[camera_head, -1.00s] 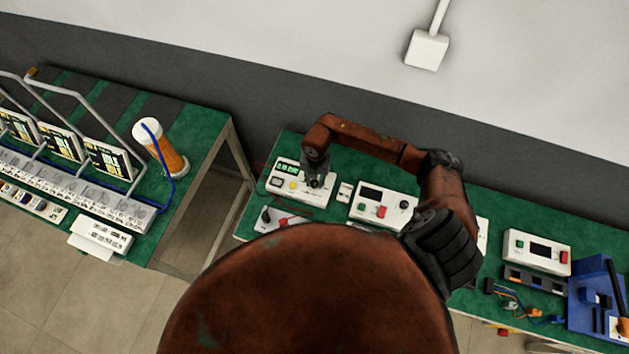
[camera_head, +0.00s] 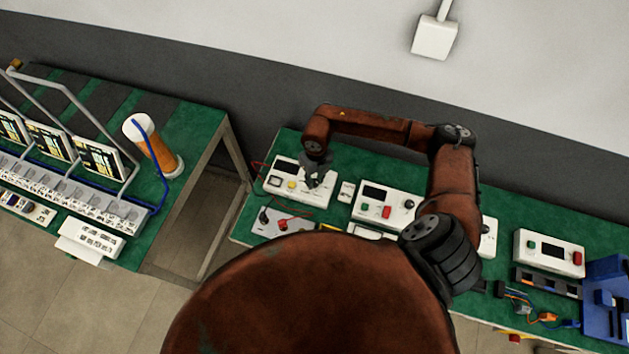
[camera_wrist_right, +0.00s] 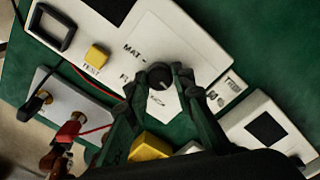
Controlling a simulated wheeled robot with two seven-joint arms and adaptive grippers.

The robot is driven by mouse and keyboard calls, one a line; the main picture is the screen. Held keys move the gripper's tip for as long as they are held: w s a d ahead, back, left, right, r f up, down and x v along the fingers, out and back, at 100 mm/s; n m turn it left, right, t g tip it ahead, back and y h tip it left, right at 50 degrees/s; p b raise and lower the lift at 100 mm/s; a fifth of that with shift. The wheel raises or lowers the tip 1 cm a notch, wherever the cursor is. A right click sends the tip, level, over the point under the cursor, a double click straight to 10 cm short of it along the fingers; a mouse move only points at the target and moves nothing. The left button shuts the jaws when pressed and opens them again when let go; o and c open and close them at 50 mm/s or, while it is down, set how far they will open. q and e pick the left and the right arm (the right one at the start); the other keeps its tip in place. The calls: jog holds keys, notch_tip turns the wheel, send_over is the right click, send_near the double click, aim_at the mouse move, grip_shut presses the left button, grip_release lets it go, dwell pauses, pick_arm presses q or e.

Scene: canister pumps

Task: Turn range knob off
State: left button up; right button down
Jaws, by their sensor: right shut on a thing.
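A white instrument box (camera_head: 273,191) with a dark display and a yellow button (camera_head: 292,184) stands at the left of the green bench. Its dark round range knob (camera_wrist_right: 160,76) shows in the right wrist view, on a white panel with partly covered lettering. My right gripper (camera_head: 316,180) is over that panel from above. In the wrist view its two fingers (camera_wrist_right: 164,80) are closed on the knob, one on each side. The knob's pointer is hard to make out. My left gripper is not in view.
A grey plate with black and red plugs (camera_head: 283,222) lies in front of the box. Another white control box (camera_head: 369,206) stands close on the right. A separate bench with an orange cylinder (camera_head: 160,150) is at the left, across a gap.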

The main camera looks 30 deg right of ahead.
aim_at(316, 181)
jog(key=shift+n+b, duration=0.45)
jog(key=shift+n, duration=0.35)
jog(key=c, duration=1.7)
grip_release()
jog(key=shift+o, duration=0.2)
jog(key=shift+r, duration=0.2)
notch_tip(316, 181, up, 12)
jog(key=shift+d+f, duration=0.2)
